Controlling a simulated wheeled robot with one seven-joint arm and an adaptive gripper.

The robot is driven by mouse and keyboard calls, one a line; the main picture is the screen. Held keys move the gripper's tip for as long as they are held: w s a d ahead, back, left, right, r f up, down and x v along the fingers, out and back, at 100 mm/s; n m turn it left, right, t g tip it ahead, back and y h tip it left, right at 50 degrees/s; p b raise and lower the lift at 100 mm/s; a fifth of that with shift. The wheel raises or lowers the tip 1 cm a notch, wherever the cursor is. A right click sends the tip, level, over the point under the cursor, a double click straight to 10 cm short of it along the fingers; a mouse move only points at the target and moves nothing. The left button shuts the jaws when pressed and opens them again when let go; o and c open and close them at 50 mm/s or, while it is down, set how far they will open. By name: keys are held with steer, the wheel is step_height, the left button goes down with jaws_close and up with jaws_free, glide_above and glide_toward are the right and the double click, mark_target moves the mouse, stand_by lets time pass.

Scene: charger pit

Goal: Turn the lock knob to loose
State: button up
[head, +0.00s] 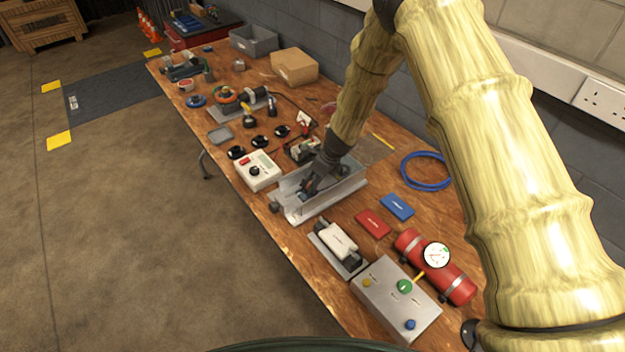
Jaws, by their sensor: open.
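My gripper (310,187) is open and points down into a grey metal housing (345,190) with raised walls, at the middle of the wooden bench. Its dark fingers are small in this view, and their contact with anything cannot be told. A small dark knob (275,207) sits at the left front end of the housing, a little left of and below the gripper. I cannot tell for sure that it is the lock knob, nor read its setting. The gripper and arm hide part of the housing's inside.
A white box with a black dial (259,171) stands left of the housing. A white block in a grey holder (339,243), red card (373,222), blue card (397,206), silver control box (394,298) and red cylinder (455,280) lie nearer. A blue cable coil (428,186) lies to the right.

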steer(key=shift+x, duration=1)
steer(key=c, duration=1.1)
